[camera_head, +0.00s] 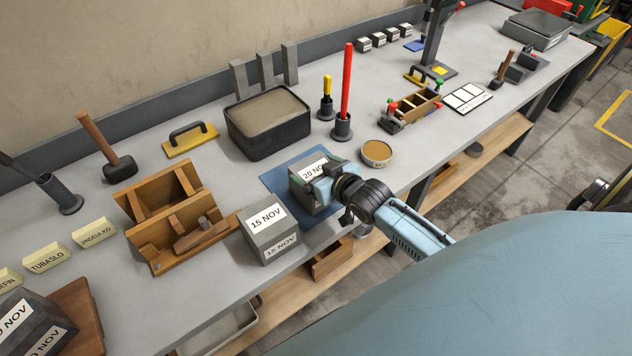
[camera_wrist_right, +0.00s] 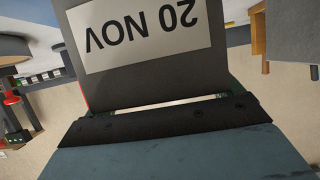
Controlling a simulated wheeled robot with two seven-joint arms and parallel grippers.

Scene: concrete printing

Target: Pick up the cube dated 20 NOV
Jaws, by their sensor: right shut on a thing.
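The grey cube labelled 20 NOV (camera_head: 306,180) is at the blue mat (camera_head: 283,182) on the bench. My right gripper (camera_head: 322,183) is shut on this cube and partly covers its label in the head view. In the right wrist view the cube (camera_wrist_right: 150,72) fills the upper middle, its label upside down, between the jaws of my right gripper (camera_wrist_right: 165,108). I cannot tell whether the cube touches the mat. My left gripper is not in view.
A cube labelled 15 NOV (camera_head: 267,234) stands close by at the lower left. A sand-filled black tray (camera_head: 268,122) is behind the mat, and a round tin (camera_head: 376,154) is to the right. Another NOV cube (camera_head: 30,325) sits at the lower left corner.

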